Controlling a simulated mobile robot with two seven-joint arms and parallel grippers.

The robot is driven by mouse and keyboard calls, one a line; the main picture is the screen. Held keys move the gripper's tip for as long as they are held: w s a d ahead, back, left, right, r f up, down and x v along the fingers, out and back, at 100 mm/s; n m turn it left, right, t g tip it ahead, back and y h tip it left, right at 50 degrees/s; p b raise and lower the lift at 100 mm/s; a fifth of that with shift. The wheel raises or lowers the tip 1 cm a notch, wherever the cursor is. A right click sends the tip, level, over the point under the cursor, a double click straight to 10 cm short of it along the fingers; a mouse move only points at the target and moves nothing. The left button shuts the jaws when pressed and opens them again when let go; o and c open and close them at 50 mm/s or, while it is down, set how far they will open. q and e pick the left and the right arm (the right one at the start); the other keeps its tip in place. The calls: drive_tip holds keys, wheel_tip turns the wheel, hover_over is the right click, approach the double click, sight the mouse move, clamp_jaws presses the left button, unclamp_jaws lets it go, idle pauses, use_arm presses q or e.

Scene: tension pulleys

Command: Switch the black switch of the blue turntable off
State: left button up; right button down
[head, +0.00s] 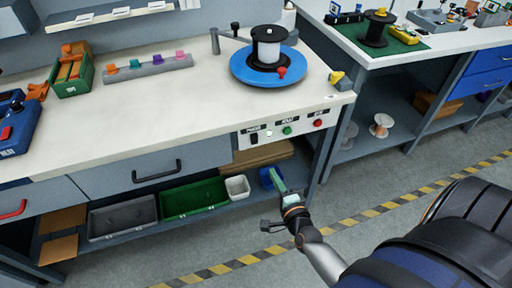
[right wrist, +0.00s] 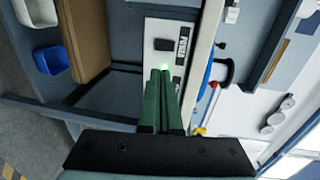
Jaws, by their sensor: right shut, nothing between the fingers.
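The blue turntable (head: 240,68) stands on the white bench top with a black-and-white spool on it. Below it, on the bench's front panel (head: 303,127), is the black switch (head: 254,139). It also shows in the right wrist view (right wrist: 163,44), beside a POWER label. I cannot tell its on or off position. A small lit lamp (head: 268,132) sits beside the switch. My right gripper (head: 276,176) is shut and empty, with green fingers. In the right wrist view its fingertips (right wrist: 161,72) point at the panel near the lamp glow, just below the switch in the picture. My left gripper is not in view.
A drawer with a black handle (head: 157,171) is to the left. Bins, including a green one (head: 194,197), stand on the lower shelf. The floor in front is clear.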

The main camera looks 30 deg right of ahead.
drive_tip(key=shift+w, duration=0.1)
drive_tip(key=b, duration=0.3)
approach(255, 142)
drive_tip(key=b+x, duration=0.2)
drive_tip(key=x, duration=0.3)
drive_tip(key=shift+f, duration=0.1)
drive_tip(key=shift+w+d, duration=0.15)
drive_tip(key=shift+w, duration=0.3)
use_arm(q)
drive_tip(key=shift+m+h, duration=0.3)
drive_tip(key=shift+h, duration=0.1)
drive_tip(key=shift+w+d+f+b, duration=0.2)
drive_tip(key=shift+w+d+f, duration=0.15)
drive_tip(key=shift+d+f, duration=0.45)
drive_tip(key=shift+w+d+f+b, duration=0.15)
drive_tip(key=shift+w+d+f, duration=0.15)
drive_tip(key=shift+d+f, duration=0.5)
use_arm(e)
drive_tip(key=shift+w+d, duration=0.1)
drive_tip(key=shift+w, duration=0.3)
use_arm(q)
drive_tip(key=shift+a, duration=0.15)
